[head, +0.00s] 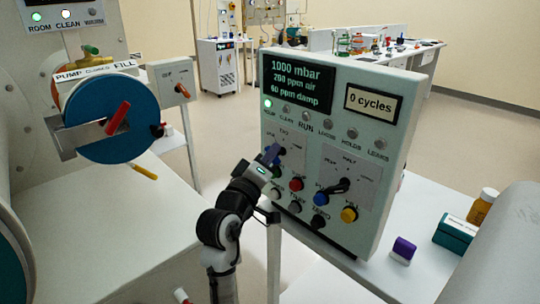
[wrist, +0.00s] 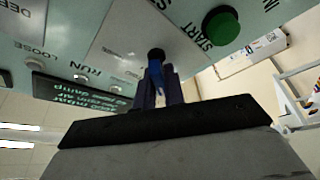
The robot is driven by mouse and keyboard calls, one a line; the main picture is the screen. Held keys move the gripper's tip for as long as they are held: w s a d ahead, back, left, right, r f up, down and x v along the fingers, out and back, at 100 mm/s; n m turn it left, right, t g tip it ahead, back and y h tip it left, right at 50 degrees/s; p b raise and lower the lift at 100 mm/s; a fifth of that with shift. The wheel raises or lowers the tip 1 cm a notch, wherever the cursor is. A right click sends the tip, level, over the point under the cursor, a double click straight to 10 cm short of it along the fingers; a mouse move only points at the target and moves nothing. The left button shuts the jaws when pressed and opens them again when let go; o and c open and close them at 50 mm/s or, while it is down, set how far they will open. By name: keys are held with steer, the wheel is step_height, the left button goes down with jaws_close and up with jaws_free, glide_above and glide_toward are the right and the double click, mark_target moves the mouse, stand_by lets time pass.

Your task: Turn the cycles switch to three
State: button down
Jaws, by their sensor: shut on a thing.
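The pale green control panel (head: 330,140) stands on a white bench. Its small display (head: 373,104) reads "0 cycles". My gripper (head: 272,157) is at the panel's left switch plate. In the wrist view, the dark fingers of my gripper (wrist: 160,88) are shut on the blue handle of a switch (wrist: 155,68) with a black hub. The fingers hide part of the handle, and the plate's lettering is too small or hidden to read, so its setting cannot be told. A second switch with a black lever (head: 340,186) sits on the right plate.
Red (head: 296,184), blue (head: 320,198) and yellow (head: 349,215) buttons are close below the switches. A green START button (wrist: 220,26) is near my fingers in the wrist view. A purple block (head: 403,250) and a teal box (head: 455,233) stand on the bench at right.

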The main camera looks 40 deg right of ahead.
steer(key=shift+f+b, duration=0.15)
steer(key=shift+b, duration=0.25)
steer(key=shift+m+b, duration=0.35)
steer(key=shift+m, duration=0.05)
steer(key=m+g+h+b, duration=0.1)
steer(key=m+b, duration=0.2)
steer(key=b, duration=0.1)
steer(key=shift+f+b, duration=0.2)
steer(key=shift+b, duration=0.2)
steer(key=m+g+h+b, duration=0.1)
steer(key=m+b, duration=0.2)
steer(key=b, duration=0.1)
steer(key=shift+r+m, duration=0.15)
steer(key=shift+m, duration=0.25)
steer(key=shift+s+r+m+g+h+b, duration=0.15)
steer(key=shift+m+g+h+b, duration=0.25)
steer(key=shift+m+g+b, duration=0.45)
steer(key=shift+r, duration=0.1)
steer(key=c, duration=1.5)
jaws_free()
